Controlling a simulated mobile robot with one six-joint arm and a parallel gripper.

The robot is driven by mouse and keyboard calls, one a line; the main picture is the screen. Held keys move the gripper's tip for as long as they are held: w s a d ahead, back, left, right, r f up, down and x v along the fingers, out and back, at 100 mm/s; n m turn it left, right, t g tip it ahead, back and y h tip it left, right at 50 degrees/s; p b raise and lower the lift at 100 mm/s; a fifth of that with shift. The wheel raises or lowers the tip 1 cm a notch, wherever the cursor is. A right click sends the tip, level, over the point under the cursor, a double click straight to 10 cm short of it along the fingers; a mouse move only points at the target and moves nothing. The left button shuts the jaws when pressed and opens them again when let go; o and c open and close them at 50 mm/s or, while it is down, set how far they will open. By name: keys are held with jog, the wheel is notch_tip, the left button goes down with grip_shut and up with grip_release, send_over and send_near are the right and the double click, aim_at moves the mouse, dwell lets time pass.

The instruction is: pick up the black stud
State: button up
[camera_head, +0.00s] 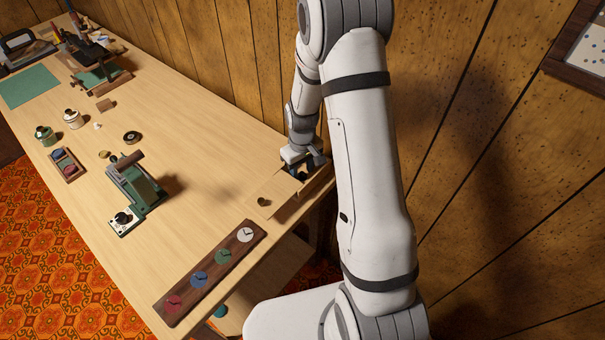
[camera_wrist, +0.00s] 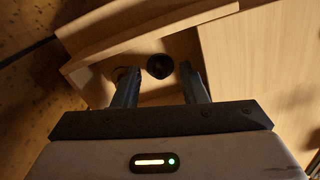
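The black stud (camera_wrist: 159,66) is a small dark round piece in the wrist view. It sits in a shallow wooden compartment, just beyond and between my fingertips. My gripper (camera_wrist: 157,72) is open, with a gap on each side of the stud and no visible contact. I cannot tell how far below the fingertips the stud lies. In the head view my gripper (camera_head: 303,172) points down over the compartment at the table's right end, by the panelled wall. The stud is hidden there.
A pale wooden panel (camera_wrist: 255,50) lies right of the compartment in the wrist view; a wooden wall (camera_wrist: 150,28) borders its far side. In the head view a small knob (camera_head: 264,201) sits on a pale panel.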

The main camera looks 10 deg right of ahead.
jog(key=shift+f, duration=0.1)
grip_shut()
dwell(0.3)
